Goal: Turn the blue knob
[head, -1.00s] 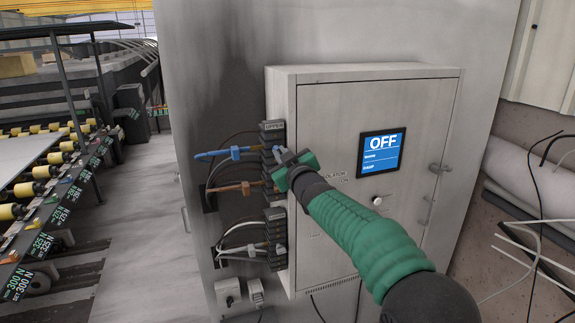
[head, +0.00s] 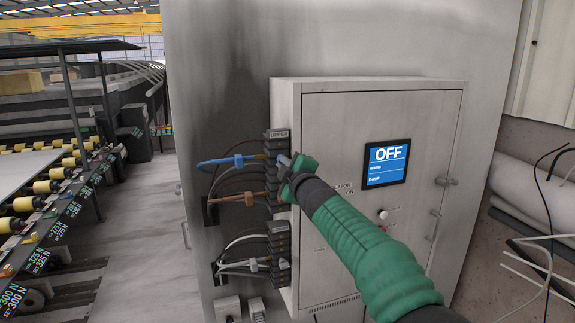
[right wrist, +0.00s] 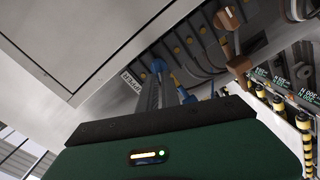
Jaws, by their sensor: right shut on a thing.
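My right gripper (head: 285,162) reaches in from the lower right to the upper black terminal block (head: 277,134) on the cabinet's left side. It is shut on a small blue part (right wrist: 158,66) that shows at its fingertips in the right wrist view; the head view hides most of this grip. A blue cable (head: 212,164) with a blue clip (head: 238,162) runs from the left into the same block. I cannot make out a clear knob shape. The cabinet screen (head: 386,164) reads OFF. My left gripper is not in view.
A brown cable clip (head: 249,199) sits just below the blue one, and a lower terminal block (head: 279,250) carries white cables. The cabinet door (head: 340,120) is shut. A roller conveyor (head: 60,185) stands at far left; pipes and loose cables (head: 535,225) lie at right.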

